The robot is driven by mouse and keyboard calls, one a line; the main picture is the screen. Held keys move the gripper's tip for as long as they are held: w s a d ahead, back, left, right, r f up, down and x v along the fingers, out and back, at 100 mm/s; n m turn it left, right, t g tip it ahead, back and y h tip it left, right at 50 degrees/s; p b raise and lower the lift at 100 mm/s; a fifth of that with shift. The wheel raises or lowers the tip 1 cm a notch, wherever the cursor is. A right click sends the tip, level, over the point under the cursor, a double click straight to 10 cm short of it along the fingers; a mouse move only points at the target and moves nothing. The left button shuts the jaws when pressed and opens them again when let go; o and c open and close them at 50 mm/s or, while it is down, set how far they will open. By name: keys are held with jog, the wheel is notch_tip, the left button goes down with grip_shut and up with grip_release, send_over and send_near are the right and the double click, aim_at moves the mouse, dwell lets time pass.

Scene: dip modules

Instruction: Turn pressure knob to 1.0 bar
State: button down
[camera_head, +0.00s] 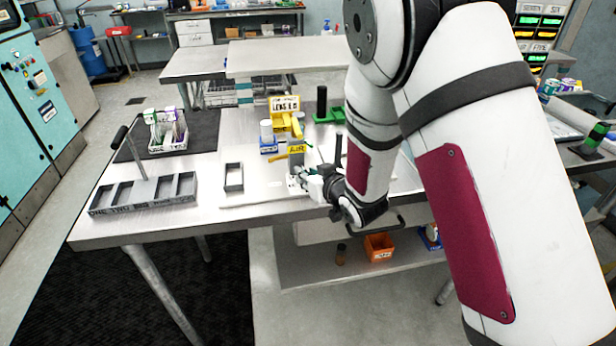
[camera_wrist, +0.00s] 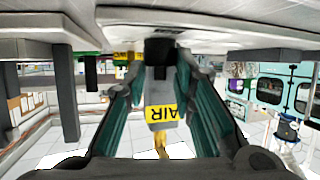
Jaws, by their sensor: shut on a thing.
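My gripper (camera_head: 308,180) is low at the front of the steel table, beside the grey unit with the yellow AIR label (camera_head: 297,149). In the wrist view, which appears upside down, the two teal-lined fingers of my gripper (camera_wrist: 160,58) close in on a dark block-like knob (camera_wrist: 160,48) in front of the grey AIR unit (camera_wrist: 163,114). The fingers appear to press on the knob's sides. No scale, pointer or pressure reading is legible in either view. The knob is hidden by my gripper in the head view.
A grey slotted tray (camera_head: 143,197) with an upright handle stands at the left. A small grey open box (camera_head: 233,177) lies nearer the middle. A yellow labelled stand (camera_head: 286,108) and green-based black post (camera_head: 322,103) stand behind the AIR unit.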

jog(key=n+y, duration=0.1)
jog(key=n+g+y+b, duration=0.1)
jog(key=d+n+g+y+b, duration=0.1)
jog(key=shift+w, duration=0.4)
jog(key=shift+w+n+g+y+b, duration=0.1)
jog(key=shift+n+g+y+b, duration=0.15)
jog(key=shift+n+g+y, duration=0.65)
jog(key=shift+w+n+g+y+b, duration=0.15)
jog(key=shift+n+g+y, duration=0.25)
jog(key=shift+n+g, duration=1)
jog(key=c, duration=1.3)
grip_release()
jog(key=shift+c, duration=0.2)
jog(key=shift+s, duration=0.1)
jog(key=v, duration=1.1)
jog(key=shift+d+r, duration=0.2)
jog(key=shift+d, duration=0.2)
